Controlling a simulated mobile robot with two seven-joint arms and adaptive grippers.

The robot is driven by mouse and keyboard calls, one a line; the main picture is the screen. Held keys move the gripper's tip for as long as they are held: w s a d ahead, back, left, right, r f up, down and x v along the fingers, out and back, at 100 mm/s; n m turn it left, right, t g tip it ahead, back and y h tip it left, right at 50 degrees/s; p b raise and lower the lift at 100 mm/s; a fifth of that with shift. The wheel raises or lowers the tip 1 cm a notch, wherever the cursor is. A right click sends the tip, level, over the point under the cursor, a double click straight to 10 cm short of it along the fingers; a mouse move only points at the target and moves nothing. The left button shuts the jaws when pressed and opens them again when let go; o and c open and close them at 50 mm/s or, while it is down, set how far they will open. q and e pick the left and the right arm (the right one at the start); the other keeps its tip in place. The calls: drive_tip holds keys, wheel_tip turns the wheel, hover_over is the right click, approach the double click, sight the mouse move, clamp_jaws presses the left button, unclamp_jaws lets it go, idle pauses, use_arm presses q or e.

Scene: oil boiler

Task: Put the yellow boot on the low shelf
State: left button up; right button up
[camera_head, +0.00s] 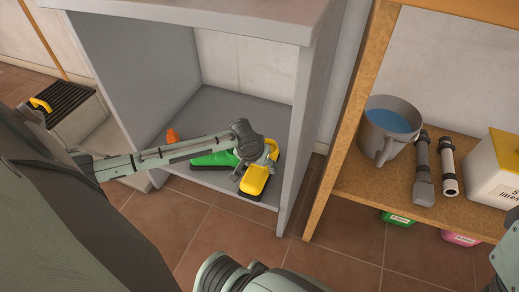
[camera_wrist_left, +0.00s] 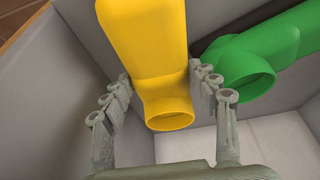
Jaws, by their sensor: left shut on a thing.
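The yellow boot (camera_head: 256,180) is at the front right of the grey unit's low shelf (camera_head: 239,105), its dark sole low at the front edge. My left gripper (camera_head: 265,150) reaches in from the left and is shut on the boot. In the left wrist view the yellow boot (camera_wrist_left: 147,60) lies between the two fingers (camera_wrist_left: 165,95), with its round opening towards me. I cannot tell whether its sole touches the shelf. My right gripper does not show clearly; only parts of my arm are at the bottom and right edge.
A green boot (camera_head: 213,159) lies just left of the yellow one, also in the left wrist view (camera_wrist_left: 255,60). An orange item (camera_head: 172,135) is behind my arm. A wooden rack (camera_head: 355,170) at right holds a mug (camera_head: 388,128), two cylindrical tools and a white canister (camera_head: 496,170).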

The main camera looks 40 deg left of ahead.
use_arm(q)
drive_tip(key=shift+f, duration=0.35)
drive_tip(key=o, duration=1.6)
drive_tip(key=v, duration=1.2)
drive_tip(key=shift+s, duration=0.1)
